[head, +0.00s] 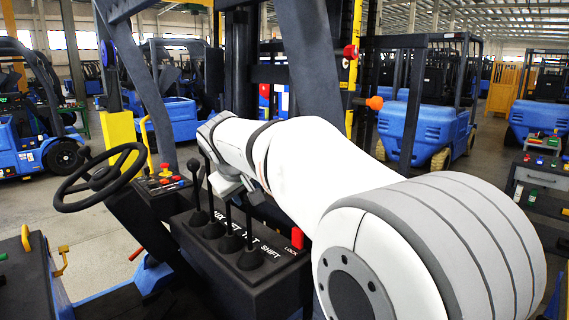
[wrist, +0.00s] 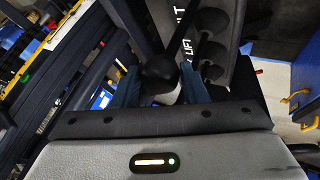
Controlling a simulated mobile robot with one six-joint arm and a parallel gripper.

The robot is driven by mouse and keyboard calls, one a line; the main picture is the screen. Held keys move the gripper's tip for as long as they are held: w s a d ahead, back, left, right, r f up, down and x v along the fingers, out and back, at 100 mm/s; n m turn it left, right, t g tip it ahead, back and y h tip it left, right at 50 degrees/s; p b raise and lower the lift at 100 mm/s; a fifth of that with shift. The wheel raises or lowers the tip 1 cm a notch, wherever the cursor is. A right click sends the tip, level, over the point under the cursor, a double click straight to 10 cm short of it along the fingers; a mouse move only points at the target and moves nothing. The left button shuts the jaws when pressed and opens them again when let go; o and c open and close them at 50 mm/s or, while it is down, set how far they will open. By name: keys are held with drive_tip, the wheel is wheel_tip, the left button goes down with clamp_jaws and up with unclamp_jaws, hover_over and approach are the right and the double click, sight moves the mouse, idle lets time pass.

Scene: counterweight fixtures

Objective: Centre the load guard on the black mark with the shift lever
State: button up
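The shift lever (head: 250,258) is the rightmost in a row of black levers on the dark console, by the SHIFT label; its upper end is hidden by my gripper (head: 232,186) in the head view. In the wrist view, a black knob (wrist: 158,67) lies between the blue fingers of my gripper (wrist: 160,88). The fingers are apart, and I see no clear grip on the knob. Which lever that knob belongs to is hard to tell there. I cannot pick out the load guard or the black mark; my arm covers part of the view ahead.
The other levers (head: 208,228) stand close at the left. A red lock switch (head: 297,238) is on the console's right. A steering wheel (head: 100,178) and a small button panel (head: 163,180) are further left. The dark mast (head: 240,65) rises behind; blue forklifts (head: 425,125) stand beyond.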

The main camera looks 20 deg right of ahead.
drive_tip(key=o, duration=0.5)
drive_tip(key=shift+c, duration=0.2)
drive_tip(key=shift+r, duration=0.1)
drive_tip(key=p+v, duration=0.3)
drive_tip(key=v, duration=0.7)
drive_tip(key=shift+d, duration=0.1)
